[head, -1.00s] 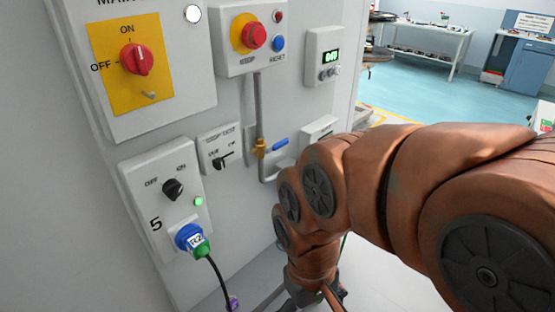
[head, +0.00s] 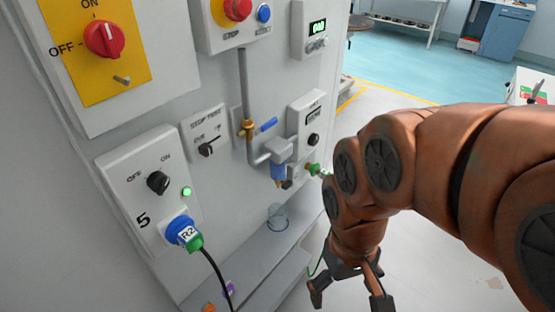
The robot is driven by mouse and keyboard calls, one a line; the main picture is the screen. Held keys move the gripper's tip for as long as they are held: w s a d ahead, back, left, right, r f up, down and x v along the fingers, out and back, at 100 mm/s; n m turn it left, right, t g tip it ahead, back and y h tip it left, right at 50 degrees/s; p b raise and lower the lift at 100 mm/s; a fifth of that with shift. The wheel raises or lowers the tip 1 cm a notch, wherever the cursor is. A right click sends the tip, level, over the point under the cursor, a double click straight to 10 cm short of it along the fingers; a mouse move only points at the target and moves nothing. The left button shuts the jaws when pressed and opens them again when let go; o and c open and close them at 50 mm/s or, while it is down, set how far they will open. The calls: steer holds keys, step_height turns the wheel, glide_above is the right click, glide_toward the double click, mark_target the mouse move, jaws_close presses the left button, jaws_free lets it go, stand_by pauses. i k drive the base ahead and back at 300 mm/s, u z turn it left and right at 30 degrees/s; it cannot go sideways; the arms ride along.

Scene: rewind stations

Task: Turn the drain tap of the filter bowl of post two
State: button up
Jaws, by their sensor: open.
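The filter bowl (head: 278,171) is a small blue bowl under a grey head on the panel, at the lower end of the grey pipe. A small dark part at its bottom (head: 287,184) looks like the drain tap, but it is too small to tell how it is turned. My gripper (head: 350,298) is open and empty, pointing down at the lower middle of the head view. It is below and to the right of the bowl, apart from it. My arm comes in from the right and hides part of the floor.
A blue-handled valve (head: 268,125) sits on the pipe above the bowl. A green connector (head: 312,169) is just right of the bowl. A clear cup (head: 277,217) stands on the ledge below. A cable hangs from the R2 plug (head: 187,235).

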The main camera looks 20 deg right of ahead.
mark_target(286, 186)
steer(key=u, duration=0.1)
steer(key=k, duration=1.05)
steer(key=z, duration=1.15)
steer(key=i, duration=1.2)
steer(key=u, duration=1)
steer(key=i, duration=0.3)
steer(key=u, duration=0.25)
steer(key=k, duration=0.6)
